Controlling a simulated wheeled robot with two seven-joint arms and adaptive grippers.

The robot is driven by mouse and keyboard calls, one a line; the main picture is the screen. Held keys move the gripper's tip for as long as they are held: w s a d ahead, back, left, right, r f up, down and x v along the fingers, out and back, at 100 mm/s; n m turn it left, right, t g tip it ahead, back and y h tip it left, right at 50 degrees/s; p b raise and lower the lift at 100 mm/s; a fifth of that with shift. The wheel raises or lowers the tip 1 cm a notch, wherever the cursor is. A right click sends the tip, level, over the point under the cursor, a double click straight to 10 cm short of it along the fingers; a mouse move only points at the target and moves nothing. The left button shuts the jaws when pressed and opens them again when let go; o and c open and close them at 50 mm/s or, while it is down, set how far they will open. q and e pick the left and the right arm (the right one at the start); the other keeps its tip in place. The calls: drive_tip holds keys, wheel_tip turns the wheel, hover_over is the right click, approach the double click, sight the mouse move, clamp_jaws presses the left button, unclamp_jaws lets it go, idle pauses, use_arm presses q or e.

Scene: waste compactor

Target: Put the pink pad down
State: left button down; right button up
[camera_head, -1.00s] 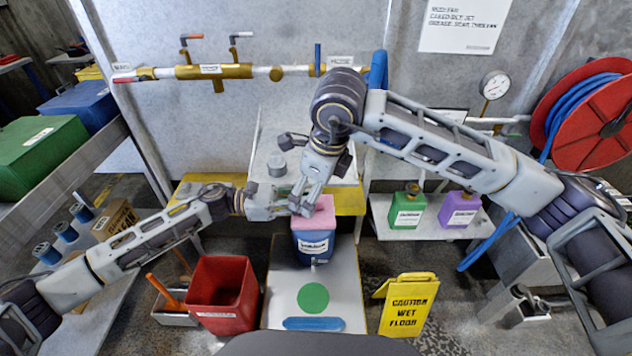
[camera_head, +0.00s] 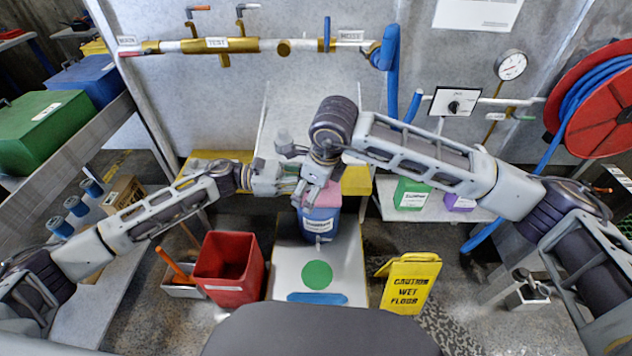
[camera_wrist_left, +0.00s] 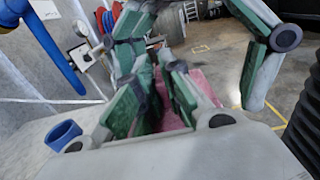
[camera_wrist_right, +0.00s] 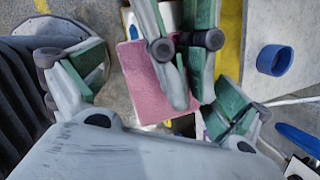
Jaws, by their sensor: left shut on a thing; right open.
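The pink pad (camera_head: 323,199) is a flat pink block in the middle of the head view, just above or behind a blue labelled container (camera_head: 318,224); I cannot tell whether they touch. My left gripper (camera_head: 290,186) is shut on the pad, which also shows beside its fingers in the left wrist view (camera_wrist_left: 203,85). My right gripper (camera_head: 312,187) is open close to the same spot. In the right wrist view its fingers (camera_wrist_right: 150,95) stand wide apart, with the pad (camera_wrist_right: 145,90) and left fingers between them. The grippers partly hide the pad.
A pale board with a green disc (camera_head: 317,274) and blue strip (camera_head: 317,298) lies in front. A red bin (camera_head: 228,270) stands left, a yellow wet-floor sign (camera_head: 410,283) right.

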drive_tip(key=c, duration=1.2)
use_arm(q)
drive_tip(key=c, duration=2)
unclamp_jaws()
use_arm(e)
drive_tip(key=shift+o, duration=0.2)
use_arm(q)
drive_tip(key=o, duration=0.5)
drive_tip(key=shift+r, duration=0.1)
use_arm(e)
drive_tip(key=c, duration=0.6)
use_arm(q)
drive_tip(key=shift+o, duration=0.3)
use_arm(e)
drive_tip(key=shift+o, duration=0.2)
drive_tip(key=shift+s+a, duration=0.1)
